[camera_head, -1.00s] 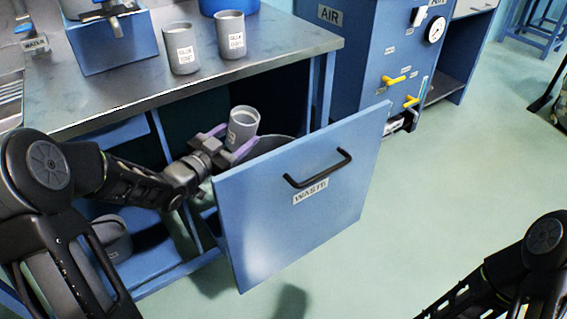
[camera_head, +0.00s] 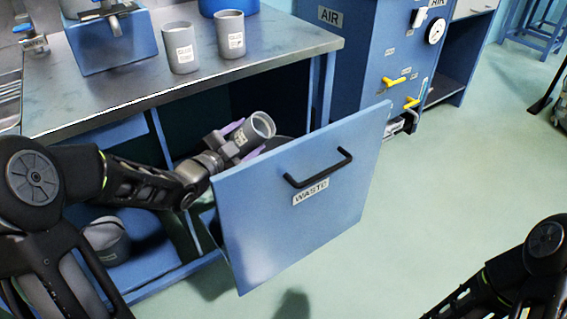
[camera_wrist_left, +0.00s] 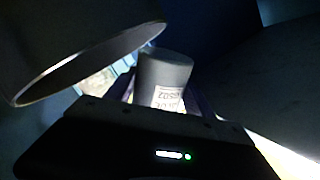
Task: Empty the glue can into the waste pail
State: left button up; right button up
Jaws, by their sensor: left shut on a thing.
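My left gripper (camera_head: 242,140), with purple fingers, is shut on a grey can (camera_head: 246,132) with a white label. The can is tilted in the head view, its open mouth facing up and to the right. It also shows in the left wrist view (camera_wrist_left: 165,72), its label upside down. The waste pail (camera_head: 284,142) shows only as a dark strip of rim behind the open WASTE drawer front (camera_head: 290,215). The can is at the pail's opening; its contents cannot be made out. A large dark rimmed round shape (camera_wrist_left: 80,50) fills the wrist view's upper left, apparently the pail. My right gripper is out of view.
Two more labelled grey cans (camera_head: 180,48) (camera_head: 231,36) stand on the metal bench (camera_head: 110,95). A grey rounded thing (camera_head: 105,238) sits in the lower cabinet.

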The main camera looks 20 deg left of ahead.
pick_arm(q)
jog(key=shift+r+m, duration=0.2)
jog(key=shift+m, duration=0.1)
jog(key=shift+f+m+y+b, duration=0.2)
jog(key=shift+m+y, duration=0.05)
jog(key=shift+m, duration=0.45)
jog(key=shift+f+m+y+b, duration=0.15)
jog(key=shift+f+m+y, duration=0.1)
jog(key=shift+m, duration=0.45)
dwell(1.0)
jog(key=shift+d+r+m+y+p, duration=0.1)
jog(key=shift+r+m+y+p, duration=0.2)
jog(key=shift+r+m+p, duration=0.4)
dwell(0.6)
jog(key=shift+d+f+b, duration=0.1)
jog(key=shift+f+b, duration=0.15)
jog(key=shift+b, duration=0.5)
jog(key=shift+d+m+b, duration=0.15)
jog(key=shift+m+b, duration=0.15)
jog(key=shift+d, duration=0.1)
jog(key=shift+d+f+m+g+b, duration=0.15)
jog(key=shift+d+m+g+b, duration=0.3)
jog(key=shift+b, duration=0.85)
